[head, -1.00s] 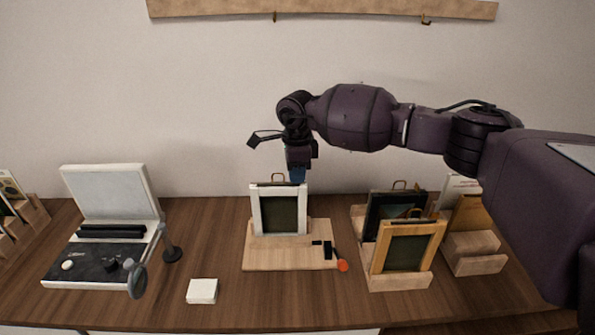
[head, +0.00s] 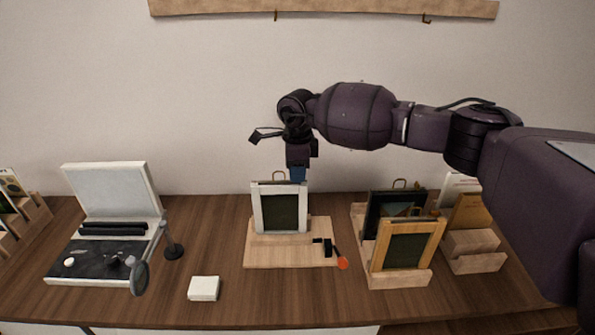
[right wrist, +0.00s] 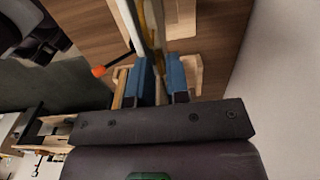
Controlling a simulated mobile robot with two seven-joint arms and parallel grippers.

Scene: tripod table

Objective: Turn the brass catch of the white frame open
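The white frame (head: 258,213) stands upright, leaning slightly, on a light wooden board (head: 262,254), with a dark panel inside it. A thin brass loop (head: 279,174) shows above its top edge; I cannot make out the catch separately. My right gripper (head: 298,176) points down at the frame's top right corner, at or just behind it. In the right wrist view its two blue fingers (right wrist: 161,80) are apart, with a narrow gap between them. A brownish strip (right wrist: 151,32) shows beyond the gap. I cannot tell whether a finger touches anything. My left gripper is out of view.
A black piece and an orange-tipped tool (head: 341,262) lie at the board's right. Dark and wooden frames (head: 436,247) stand in holders further right. A small white block (head: 204,288), a magnifier (head: 139,277) and an open white case (head: 110,190) are left. The wall is close behind.

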